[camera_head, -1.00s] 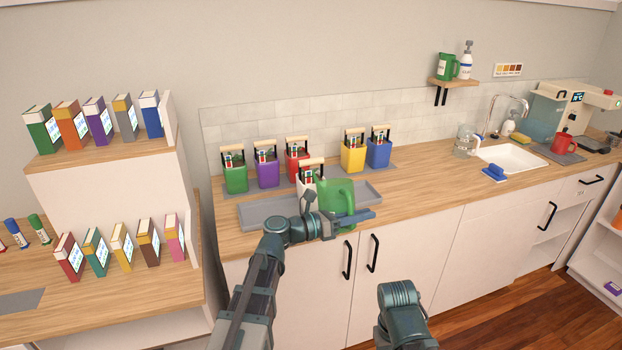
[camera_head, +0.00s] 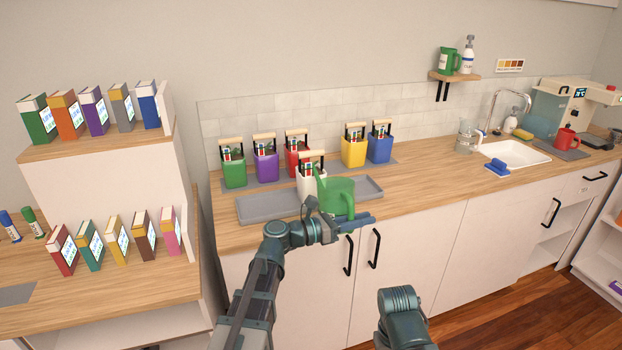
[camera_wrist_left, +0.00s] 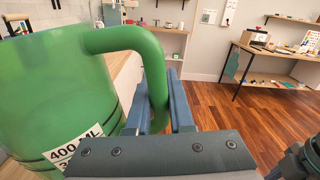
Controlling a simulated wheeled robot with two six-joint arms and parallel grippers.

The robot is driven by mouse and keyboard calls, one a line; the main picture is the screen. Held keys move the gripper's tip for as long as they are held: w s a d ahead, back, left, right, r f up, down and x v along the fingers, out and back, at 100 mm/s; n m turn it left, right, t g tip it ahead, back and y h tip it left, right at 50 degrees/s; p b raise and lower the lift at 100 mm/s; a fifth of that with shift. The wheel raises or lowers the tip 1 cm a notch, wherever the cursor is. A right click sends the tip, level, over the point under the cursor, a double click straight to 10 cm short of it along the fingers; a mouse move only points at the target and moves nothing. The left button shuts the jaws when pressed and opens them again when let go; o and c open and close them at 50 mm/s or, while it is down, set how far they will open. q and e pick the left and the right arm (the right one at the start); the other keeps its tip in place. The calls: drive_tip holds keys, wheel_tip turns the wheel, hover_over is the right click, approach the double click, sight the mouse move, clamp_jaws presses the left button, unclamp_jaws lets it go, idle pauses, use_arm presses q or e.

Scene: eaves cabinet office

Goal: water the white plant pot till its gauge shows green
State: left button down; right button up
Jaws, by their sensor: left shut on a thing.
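The white plant pot (camera_head: 309,184) stands upright on the grey tray (camera_head: 268,207). The can hides the pot's lower right side. In the left wrist view the can (camera_wrist_left: 60,90) shows a 400 ML label, with its handle between the fingers (camera_wrist_left: 160,110). Only a link of my right arm shows; its gripper is out of view.
A sink (camera_head: 515,153) and glass jug (camera_head: 466,138) are at the right.

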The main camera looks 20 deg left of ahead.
use_arm(q)
drive_tip(key=shift+m, duration=0.8)
wheel_tip(320, 180, down, 4)
drive_tip(key=b, duration=0.3)
drive_tip(key=shift+f, duration=0.15)
drive_tip(key=shift+f+b, duration=0.1)
drive_tip(key=shift+b, duration=0.2)
drive_tip(key=shift+w+a+f+m, duration=0.15)
drive_tip(key=shift+w+f+m, duration=0.05)
drive_tip(key=shift+m, duration=0.1)
drive_tip(key=shift+s, duration=0.1)
